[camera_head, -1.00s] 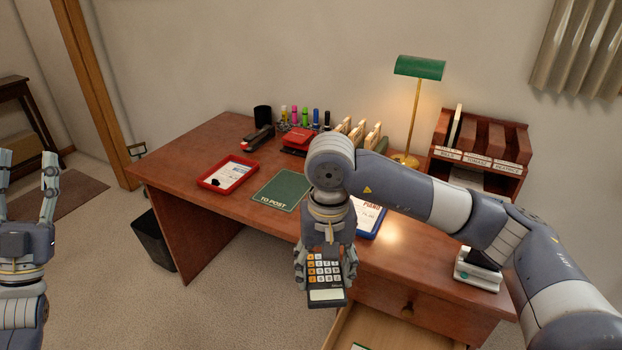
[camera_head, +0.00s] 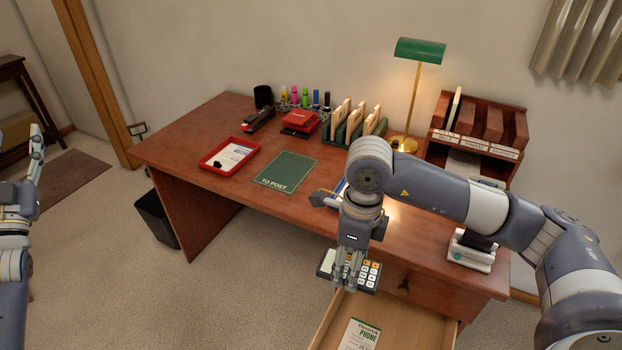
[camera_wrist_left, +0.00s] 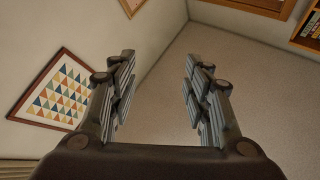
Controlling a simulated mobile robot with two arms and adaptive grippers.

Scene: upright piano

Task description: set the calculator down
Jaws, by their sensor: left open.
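The calculator (camera_head: 370,275), dark with white and orange keys, hangs in front of the desk's front edge, above the back of an open drawer (camera_head: 415,318). My right gripper (camera_head: 347,280) is shut on it, its fingers covering the calculator's middle. The calculator appears clear of the desk and drawer. My left gripper (camera_head: 36,165) is at the far left edge of the head view, away from the desk. It is open and empty in the left wrist view (camera_wrist_left: 160,95).
The drawer holds a phone booklet (camera_head: 360,336). On the desk (camera_head: 210,135) are a green "TO POST" mat (camera_head: 286,172), a red tray (camera_head: 204,166), a stapler (camera_head: 258,121), a lamp (camera_head: 419,50) and a sorter (camera_head: 470,143). A blue-edged item is partly hidden behind my right arm.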

